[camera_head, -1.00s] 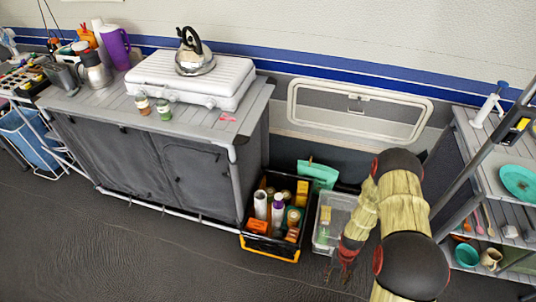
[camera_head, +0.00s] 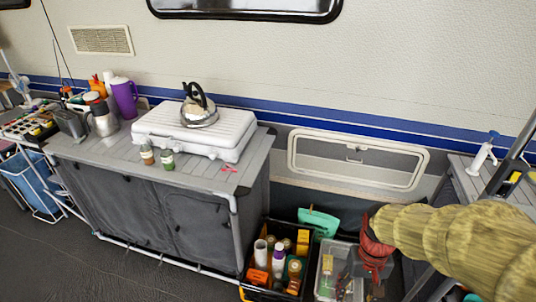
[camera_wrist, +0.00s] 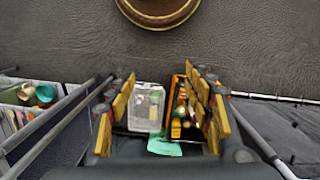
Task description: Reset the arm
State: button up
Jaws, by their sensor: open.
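My gripper (camera_head: 368,272) shows at the lower right of the head view, under the arm's red wrist part. It hangs over or in front of the clear bin; the gap between them cannot be judged. In the wrist view my gripper (camera_wrist: 162,112) has its yellow-padded fingers spread wide apart, with nothing between them close up. The floor, the clear bin (camera_wrist: 147,108) and the black and orange crate (camera_wrist: 173,92) show beyond the fingers.
A grey cabinet (camera_head: 120,215) carries a white stove (camera_head: 225,150), a kettle (camera_head: 199,108), two jars and a purple jug (camera_head: 124,98). The black crate (camera_head: 252,235) of bottles stands beside it. A shelf unit (camera_head: 462,168) stands at the right. Open floor lies in front.

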jog(key=s+a+r+t+p, duration=0.1)
jog(key=s+a+r+t, duration=0.1)
jog(key=r, duration=0.8)
jog(key=s+a+r+n+t+p, duration=0.1)
jog(key=s+r+t, duration=0.2)
jog(key=r, duration=0.8)
jog(key=shift+a+t, duration=0.4)
jog(key=shift+t, duration=0.4)
